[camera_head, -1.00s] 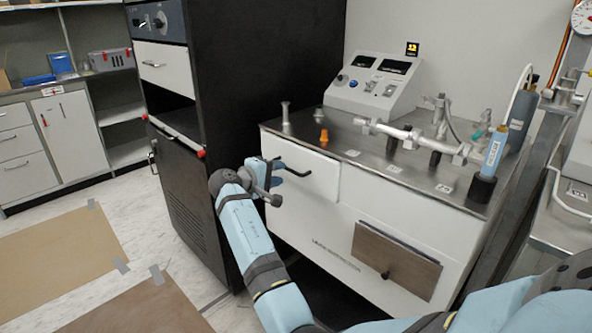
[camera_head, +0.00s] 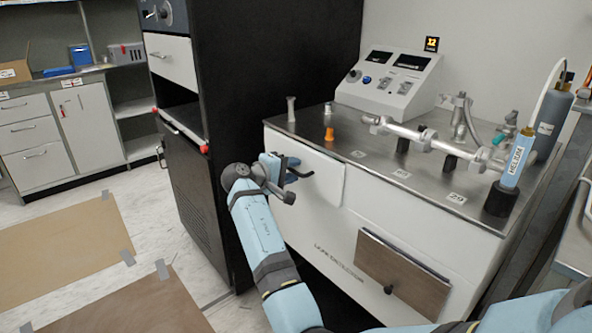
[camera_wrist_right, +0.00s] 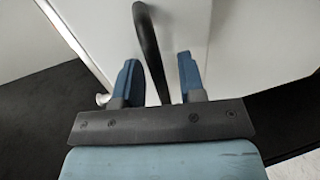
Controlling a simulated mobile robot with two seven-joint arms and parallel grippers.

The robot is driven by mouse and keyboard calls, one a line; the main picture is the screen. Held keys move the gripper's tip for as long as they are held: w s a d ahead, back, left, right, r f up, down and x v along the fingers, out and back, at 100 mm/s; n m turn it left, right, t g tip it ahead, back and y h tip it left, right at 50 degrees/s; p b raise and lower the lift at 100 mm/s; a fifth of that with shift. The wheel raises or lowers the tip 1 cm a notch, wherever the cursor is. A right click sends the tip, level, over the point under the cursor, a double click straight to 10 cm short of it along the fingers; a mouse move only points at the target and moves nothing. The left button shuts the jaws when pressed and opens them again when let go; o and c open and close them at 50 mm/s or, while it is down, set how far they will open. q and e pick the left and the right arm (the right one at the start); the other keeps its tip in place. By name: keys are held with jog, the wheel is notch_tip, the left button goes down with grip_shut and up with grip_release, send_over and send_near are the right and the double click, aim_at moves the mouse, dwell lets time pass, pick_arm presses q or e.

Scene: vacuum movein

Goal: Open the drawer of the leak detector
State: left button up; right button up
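The leak detector is a white cabinet (camera_head: 314,219) with a steel top. Its white drawer front (camera_head: 322,176) is at the upper left and stands slightly proud of the cabinet face; I cannot tell whether it is ajar. My right gripper (camera_head: 287,172) is at the drawer's black handle (camera_head: 301,175), partly hiding it. In the right wrist view, the gripper's two blue fingers (camera_wrist_right: 160,80) are apart. The dark curved handle (camera_wrist_right: 150,45) passes between them, with visible gaps on both sides. My left gripper is not in view.
A tall black cabinet (camera_head: 285,60) stands close on the left. A brown panel (camera_head: 400,275) sits lower right on the front.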

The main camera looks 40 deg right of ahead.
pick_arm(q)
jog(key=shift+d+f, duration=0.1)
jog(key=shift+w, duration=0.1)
pick_arm(e)
grip_shut()
